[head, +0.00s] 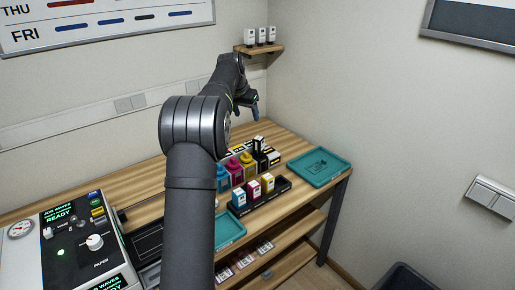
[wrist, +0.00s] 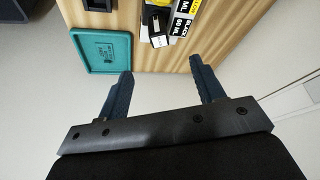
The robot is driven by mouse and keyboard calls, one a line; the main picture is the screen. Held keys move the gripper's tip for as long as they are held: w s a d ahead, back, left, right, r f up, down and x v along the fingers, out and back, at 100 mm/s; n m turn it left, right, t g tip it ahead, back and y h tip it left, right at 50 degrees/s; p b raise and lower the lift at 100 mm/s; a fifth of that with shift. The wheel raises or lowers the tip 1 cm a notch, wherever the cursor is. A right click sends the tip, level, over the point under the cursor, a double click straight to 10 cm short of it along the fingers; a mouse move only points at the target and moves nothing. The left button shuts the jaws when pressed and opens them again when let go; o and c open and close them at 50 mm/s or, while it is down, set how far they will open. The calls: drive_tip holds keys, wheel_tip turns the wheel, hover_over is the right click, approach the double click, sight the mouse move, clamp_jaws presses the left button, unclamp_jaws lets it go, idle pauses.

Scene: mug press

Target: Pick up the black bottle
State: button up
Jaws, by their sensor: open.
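The black bottle (head: 260,159) stands on the wooden table at the right end of a row with blue (head: 223,180), magenta (head: 235,168) and yellow bottles. In the wrist view a black shape that looks like the black bottle (wrist: 155,20) shows at the top edge, partly cut off, beside a label reading black 50 ML (wrist: 181,21). My gripper (wrist: 163,80) is open and empty, its two dark blue fingers apart. In the head view my gripper (head: 254,108) is above and behind the row, apart from the bottles.
A teal tray (head: 320,166) lies at the table's right end and also shows in the wrist view (wrist: 97,68). A black holder (head: 279,189) with small cartridges stands in front of the bottles. A wall shelf (head: 262,48) with white bottles is near my arm.

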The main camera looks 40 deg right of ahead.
sight(258, 139)
drive_tip(key=x, duration=1.3)
drive_tip(key=d+x, duration=0.1)
drive_tip(key=x, duration=0.6)
drive_tip(key=shift+s+d+r, duration=0.1)
drive_tip(key=shift+r, duration=0.2)
drive_tip(key=c, duration=1.2)
drive_tip(key=shift+r, duration=0.1)
drive_tip(key=shift+c, duration=0.2)
drive_tip(key=shift+r, duration=0.1)
